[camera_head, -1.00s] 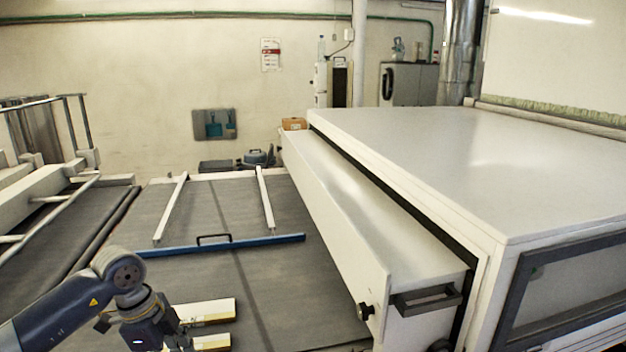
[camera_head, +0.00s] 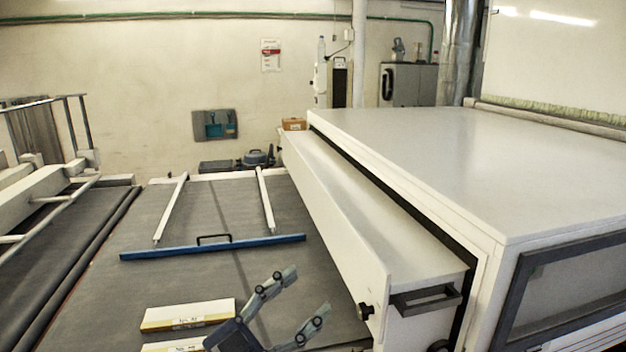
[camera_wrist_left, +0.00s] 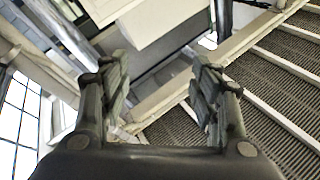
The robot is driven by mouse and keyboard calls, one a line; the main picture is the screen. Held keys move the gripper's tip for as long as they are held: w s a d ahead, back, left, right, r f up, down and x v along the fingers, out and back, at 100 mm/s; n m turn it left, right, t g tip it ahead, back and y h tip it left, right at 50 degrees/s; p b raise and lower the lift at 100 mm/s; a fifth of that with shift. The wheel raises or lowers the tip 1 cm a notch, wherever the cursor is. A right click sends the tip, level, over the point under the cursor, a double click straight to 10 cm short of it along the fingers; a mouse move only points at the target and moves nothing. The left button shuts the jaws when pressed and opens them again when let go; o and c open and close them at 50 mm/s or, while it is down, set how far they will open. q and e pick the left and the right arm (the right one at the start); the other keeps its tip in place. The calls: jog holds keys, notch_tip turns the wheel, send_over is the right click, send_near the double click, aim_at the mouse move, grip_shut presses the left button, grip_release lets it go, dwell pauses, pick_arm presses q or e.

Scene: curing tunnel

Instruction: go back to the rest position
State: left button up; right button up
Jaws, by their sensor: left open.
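My left gripper (camera_head: 296,310) is at the bottom middle of the head view, above the dark conveyor bed. Its two fingers are spread apart with nothing between them, pointing up and to the right. In the left wrist view the same gripper (camera_wrist_left: 165,95) shows both fingers apart and empty, with the floor and white structures beyond. My right gripper does not show in either view.
Two white-and-yellow boxes, one (camera_head: 188,314) and another (camera_head: 172,346), lie left of my gripper. A blue bar (camera_head: 210,247) with white rails lies farther back. A white drawer-like panel (camera_head: 340,215) with a black handle (camera_head: 426,300) stands close on the right.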

pick_arm(q)
jog(key=s+a+f+n+t+y, duration=0.1)
jog(key=a+f+n+t+y, duration=0.1)
jog(key=a+f+n+y, duration=1.45)
jog(key=s+a+f+m+g, duration=0.1)
jog(key=s+f+m+g, duration=0.1)
jog(key=s+f+g, duration=0.65)
jog(key=s+a+f+m+g, duration=0.1)
jog(key=s+f+g, duration=0.3)
jog(key=s+f, duration=1.05)
jog(key=f, duration=0.9)
jog(key=s+f, duration=0.3)
jog(key=f, duration=0.9)
jog(key=s+a+f+g+b, duration=0.1)
jog(key=s+a+f+g, duration=0.1)
jog(key=s+f, duration=1.4)
jog(key=shift+a+f+y, duration=0.15)
jog(key=shift+a+y, duration=0.15)
jog(key=shift+y, duration=0.15)
